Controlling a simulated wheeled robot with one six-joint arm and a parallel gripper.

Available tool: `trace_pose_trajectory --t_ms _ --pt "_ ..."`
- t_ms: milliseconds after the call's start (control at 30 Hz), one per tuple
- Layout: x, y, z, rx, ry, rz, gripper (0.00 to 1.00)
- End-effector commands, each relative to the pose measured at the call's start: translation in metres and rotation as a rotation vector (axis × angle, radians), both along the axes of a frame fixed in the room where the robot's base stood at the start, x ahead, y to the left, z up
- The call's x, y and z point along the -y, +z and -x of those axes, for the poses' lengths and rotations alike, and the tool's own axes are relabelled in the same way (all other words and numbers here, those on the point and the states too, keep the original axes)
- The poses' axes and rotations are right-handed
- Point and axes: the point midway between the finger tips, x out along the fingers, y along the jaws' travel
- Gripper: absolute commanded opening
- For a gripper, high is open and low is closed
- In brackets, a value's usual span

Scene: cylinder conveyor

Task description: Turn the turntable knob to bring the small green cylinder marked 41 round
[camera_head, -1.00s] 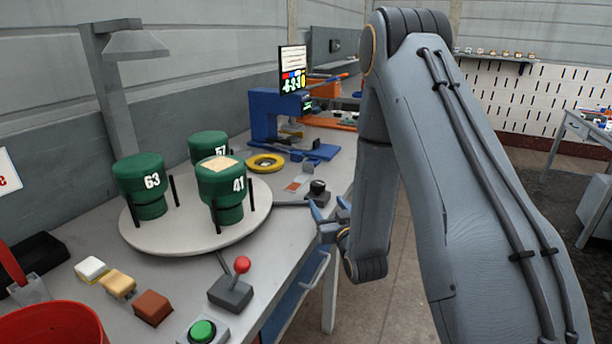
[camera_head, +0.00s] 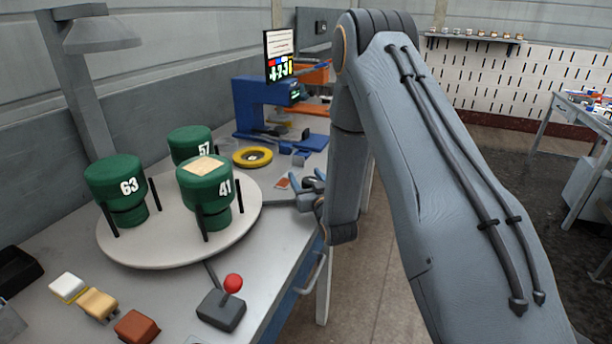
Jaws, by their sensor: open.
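The green cylinder marked 41 (camera_head: 206,190), with a tan square on its top, stands upright at the front right of the round pale turntable (camera_head: 165,250). Green cylinders marked 63 (camera_head: 116,186) and 57 (camera_head: 188,143) stand at its left and back. Black posts rise beside the cylinders. My gripper (camera_head: 308,188) is open at the table's right edge, to the right of the turntable and apart from cylinder 41. The dark knob on that side is not clearly visible; my gripper may hide it.
A red-balled lever (camera_head: 233,284) on a dark box stands in front of the turntable. White, tan and brown blocks (camera_head: 136,326) lie at front left. A yellow ring (camera_head: 252,156) and a blue machine (camera_head: 262,108) stand behind. A lamp post rises at back left.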

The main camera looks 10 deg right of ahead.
Motion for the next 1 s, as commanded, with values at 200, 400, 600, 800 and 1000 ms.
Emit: trace_pose_trajectory --t_ms 200,400,600,800,1000 --pt "0.0012 -0.0003 -0.0052 -0.001 -0.002 0.000 0.59" --pt "0.0020 -0.0004 -0.0049 -0.001 -0.003 0.000 0.47" --pt "0.0023 -0.0004 -0.0047 -0.001 -0.004 0.000 0.18" --pt "0.0016 -0.0011 -0.0050 -0.001 0.042 -0.001 0.18" --pt "-0.0005 -0.0009 -0.0042 -0.002 0.078 -0.001 0.18"
